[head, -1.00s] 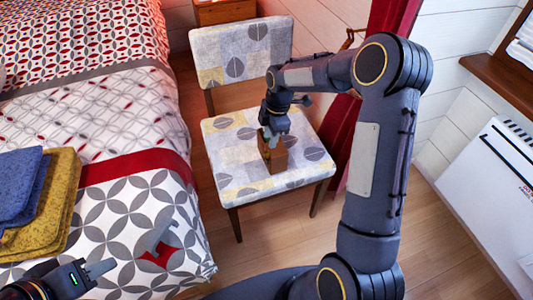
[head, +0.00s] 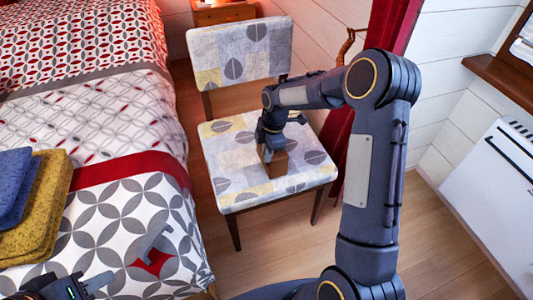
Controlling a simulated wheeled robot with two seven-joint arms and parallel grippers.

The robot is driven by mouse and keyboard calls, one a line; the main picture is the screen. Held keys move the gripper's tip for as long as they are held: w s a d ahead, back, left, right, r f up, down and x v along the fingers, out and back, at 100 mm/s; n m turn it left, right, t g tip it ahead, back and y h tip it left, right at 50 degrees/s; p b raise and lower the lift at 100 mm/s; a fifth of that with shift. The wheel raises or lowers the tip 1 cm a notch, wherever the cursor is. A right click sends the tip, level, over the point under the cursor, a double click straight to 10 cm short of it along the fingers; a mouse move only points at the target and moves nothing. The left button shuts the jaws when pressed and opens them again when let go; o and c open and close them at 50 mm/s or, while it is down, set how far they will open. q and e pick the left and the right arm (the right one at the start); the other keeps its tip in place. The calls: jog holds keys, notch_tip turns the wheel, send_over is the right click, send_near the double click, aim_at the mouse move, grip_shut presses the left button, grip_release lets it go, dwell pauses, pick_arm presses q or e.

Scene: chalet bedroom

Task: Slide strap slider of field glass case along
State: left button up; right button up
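The field glass case (head: 276,164) is a small brown box standing on the patterned seat of the chair (head: 230,197). My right gripper (head: 270,148) points down at the top of the case and covers its upper part. The fingers are mostly hidden, so I cannot tell whether they are closed on anything. The strap and its slider are too small or hidden to make out. My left gripper (head: 95,284) is at the bottom left over the bed edge, away from the case, only partly in the picture.
The bed (head: 120,225) fills the left side, with folded blue (head: 12,185) and yellow (head: 45,200) cloths on it. A wooden nightstand (head: 224,12) stands behind the chair. A red curtain (head: 335,135) and a white heater (head: 490,190) are at the right. Wooden floor is open in front of the chair.

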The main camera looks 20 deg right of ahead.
jog(key=shift+w+r+p, duration=0.1)
jog(key=shift+w+p, duration=0.4)
jog(key=shift+w, duration=1.2)
grip_shut()
jog(key=shift+o, duration=0.9)
grip_release()
jog(key=shift+w, duration=0.15)
jog(key=o, duration=0.5)
jog(key=r+p, duration=0.1)
jog(key=r, duration=0.1)
jog(key=r+p, duration=0.2)
jog(key=d+r+p, duration=0.1)
jog(key=r, duration=0.1)
jog(key=shift+p, duration=0.3)
jog(key=shift+f, duration=0.1)
